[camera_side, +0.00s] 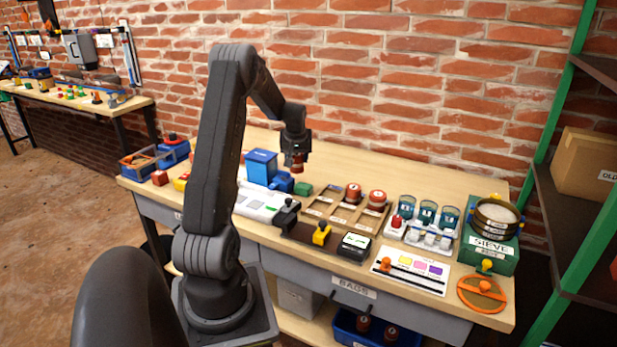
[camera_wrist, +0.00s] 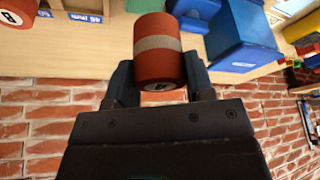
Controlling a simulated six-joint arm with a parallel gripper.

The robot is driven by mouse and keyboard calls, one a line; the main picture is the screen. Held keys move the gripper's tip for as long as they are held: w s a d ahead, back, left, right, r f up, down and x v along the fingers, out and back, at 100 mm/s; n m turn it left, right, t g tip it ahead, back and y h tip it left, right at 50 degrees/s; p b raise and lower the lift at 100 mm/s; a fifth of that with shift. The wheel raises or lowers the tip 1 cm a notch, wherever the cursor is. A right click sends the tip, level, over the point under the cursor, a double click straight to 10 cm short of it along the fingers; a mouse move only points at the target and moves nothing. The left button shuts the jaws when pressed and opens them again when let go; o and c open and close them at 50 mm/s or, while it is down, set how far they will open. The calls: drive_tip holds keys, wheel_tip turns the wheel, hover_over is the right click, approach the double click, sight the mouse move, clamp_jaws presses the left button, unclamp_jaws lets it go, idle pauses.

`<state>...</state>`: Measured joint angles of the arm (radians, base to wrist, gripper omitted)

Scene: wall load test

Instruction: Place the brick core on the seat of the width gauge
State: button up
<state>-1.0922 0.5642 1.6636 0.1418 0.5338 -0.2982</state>
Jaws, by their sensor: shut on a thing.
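The brick core (camera_wrist: 160,52), a red cylinder with a grey band around its middle, is in my gripper (camera_wrist: 160,75), one finger on each side of it. Its near end carries a white label, partly hidden. In the side view my gripper (camera_side: 294,148) holds the core (camera_side: 297,161) in the air above the back of the bench, left of the wooden tray. What looks like the width gauge (camera_side: 322,234) lies at the bench's front edge, a dark rail with a black block, a yellow slider and a display box. Its seat cannot be made out clearly.
A blue machine (camera_side: 261,166) stands left of my gripper. The brick wall is behind.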

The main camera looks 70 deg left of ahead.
drive_tip(key=d+n, duration=0.2)
drive_tip(key=d, duration=0.7)
drive_tip(key=n+g, duration=0.2)
hover_over(303, 232)
wheel_tip(303, 232, down, 2)
drive_tip(key=f, duration=0.1)
drive_tip(key=shift+n, duration=0.3)
drive_tip(key=shift+w+f, duration=0.1)
drive_tip(key=shift+f, duration=3.4)
drive_tip(key=shift+f, duration=0.15)
drive_tip(key=o, duration=1.1)
